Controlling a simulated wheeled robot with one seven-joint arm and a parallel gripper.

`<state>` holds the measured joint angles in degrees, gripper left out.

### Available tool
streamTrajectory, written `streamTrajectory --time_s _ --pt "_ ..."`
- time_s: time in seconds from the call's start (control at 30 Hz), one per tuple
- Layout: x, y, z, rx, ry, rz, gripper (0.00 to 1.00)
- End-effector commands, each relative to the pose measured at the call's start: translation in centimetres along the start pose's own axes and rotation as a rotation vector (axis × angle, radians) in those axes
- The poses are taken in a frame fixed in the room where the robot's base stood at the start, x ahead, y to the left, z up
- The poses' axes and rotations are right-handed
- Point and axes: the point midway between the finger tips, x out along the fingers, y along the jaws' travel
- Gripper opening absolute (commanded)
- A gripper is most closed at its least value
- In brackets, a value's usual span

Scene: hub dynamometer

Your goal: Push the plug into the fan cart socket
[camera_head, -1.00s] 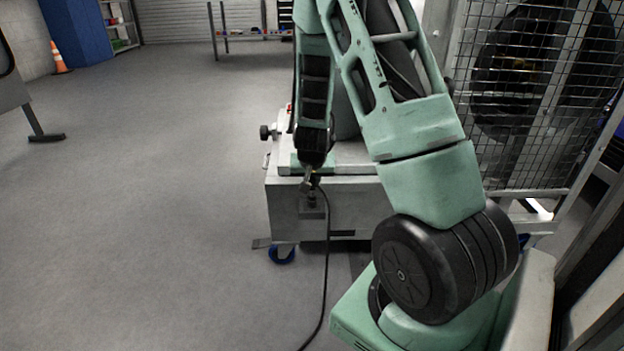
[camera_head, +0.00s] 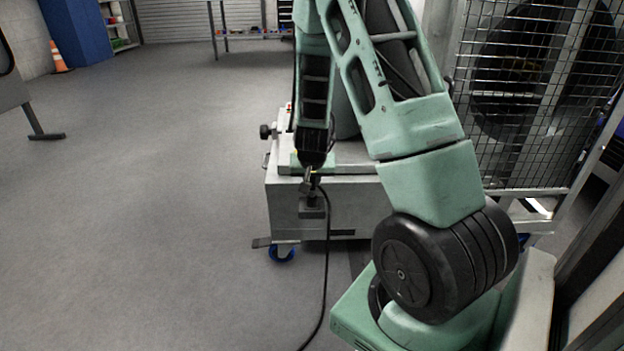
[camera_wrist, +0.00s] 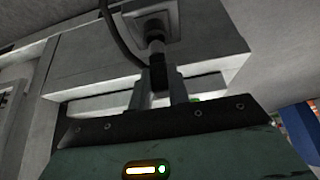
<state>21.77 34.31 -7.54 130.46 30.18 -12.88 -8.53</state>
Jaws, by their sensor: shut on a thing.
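In the wrist view my gripper (camera_wrist: 162,88) is shut on the dark plug (camera_wrist: 158,75), which sits between its two fingers. The plug's front end is right at the grey socket (camera_wrist: 152,27) on the face of the cart; I cannot tell how deep it is in. In the head view my gripper (camera_head: 309,186) is small and low in front of the fan cart (camera_head: 345,215), and the socket (camera_head: 312,212) shows just below it. The black cable (camera_head: 326,270) hangs from the plug down to the floor.
The fan cage (camera_head: 540,100) stands at the right behind my arm. A blue caster (camera_head: 282,253) is under the cart's left end. The floor (camera_head: 150,220) to the left is clear. An orange cone (camera_head: 59,57) stands far off.

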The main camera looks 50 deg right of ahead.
Motion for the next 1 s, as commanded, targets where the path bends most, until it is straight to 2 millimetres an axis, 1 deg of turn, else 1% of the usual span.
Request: streamTrajectory --time_s 0.17,0.63,1.0 --pt "0.1 0.0 0.0 0.0 0.0 0.0 0.0" --pt "1.2 0.0 0.6 -0.001 0.0 0.0 0.0" --pt "1.2 0.0 0.6 0.0 0.0 0.0 0.0"
